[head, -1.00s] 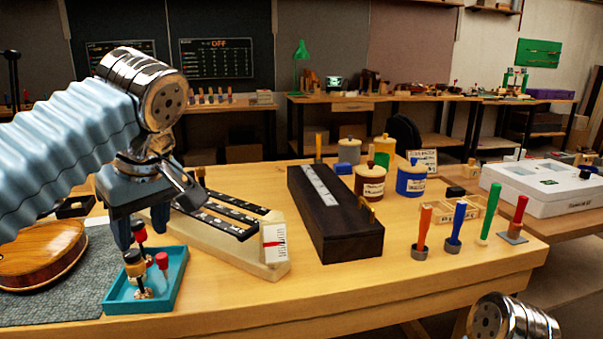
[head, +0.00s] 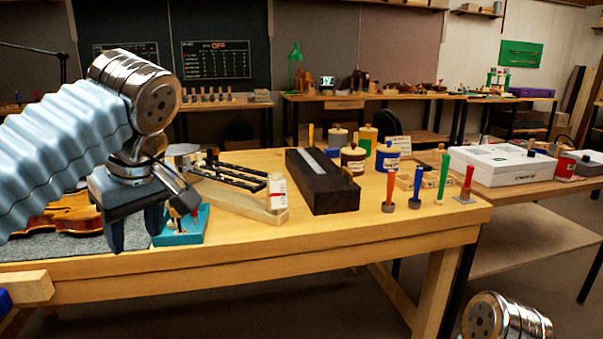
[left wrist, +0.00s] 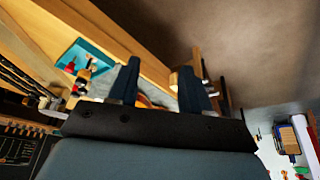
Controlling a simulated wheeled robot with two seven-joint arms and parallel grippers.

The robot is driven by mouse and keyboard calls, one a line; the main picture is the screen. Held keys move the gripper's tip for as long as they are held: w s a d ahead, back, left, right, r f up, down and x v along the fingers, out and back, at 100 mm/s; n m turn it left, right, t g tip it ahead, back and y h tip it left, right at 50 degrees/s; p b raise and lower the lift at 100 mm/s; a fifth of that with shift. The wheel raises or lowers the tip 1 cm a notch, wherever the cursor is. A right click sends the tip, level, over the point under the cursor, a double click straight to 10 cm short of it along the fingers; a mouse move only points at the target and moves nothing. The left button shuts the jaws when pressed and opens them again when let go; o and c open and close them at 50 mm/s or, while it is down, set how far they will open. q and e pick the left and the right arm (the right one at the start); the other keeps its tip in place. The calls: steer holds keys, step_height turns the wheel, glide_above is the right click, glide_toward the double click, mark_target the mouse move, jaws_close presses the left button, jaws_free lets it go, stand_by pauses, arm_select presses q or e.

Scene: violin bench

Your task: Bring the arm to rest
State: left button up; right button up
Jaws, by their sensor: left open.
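My left gripper (head: 125,232) hangs pointing down at the left of the head view, in front of the bench's near left part. Its two dark fingers are apart with nothing between them, as the left wrist view (left wrist: 160,85) also shows. The teal tray (head: 190,236) with small red-topped and black-topped tools is just right of the gripper and partly hidden by it. The tray also shows in the left wrist view (left wrist: 72,58). Of my right arm only a chrome joint shows at bottom right; its gripper is out of view.
A violin body (head: 65,218) lies on a grey mat (head: 30,250) behind my left arm. The wooden bench (head: 330,228) holds a dark box (head: 325,190), jars and several upright colored-handled tools. A white case (head: 500,165) sits on a side table. Open floor lies in front.

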arm_select(q)
steer(key=w+d+f+m+h, duration=0.1)
steer(key=w+d+f+m, duration=0.25)
steer(key=f, duration=0.45)
steer(key=w+d+f+m+h, duration=0.1)
steer(key=w+d+f+m, duration=0.15)
steer(key=w+f, duration=0.45)
steer(key=s+d+f+m+g+h, duration=0.1)
steer(key=d+f+h, duration=0.15)
steer(key=f, duration=0.75)
steer(key=d+f+m+g+h, duration=0.1)
steer(key=d+f, duration=0.2)
steer(key=f, duration=0.7)
steer(key=s+d+f+m+h, duration=0.15)
steer(key=s+f, duration=0.35)
steer(key=f, duration=0.5)
steer(key=s+d+f+h, duration=0.15)
steer(key=s+f, duration=0.25)
steer(key=f, duration=0.5)
steer(key=s+a+f, duration=0.1)
steer(key=s+f, duration=0.7)
steer(key=s, duration=0.2)
steer(key=shift+y, duration=0.25)
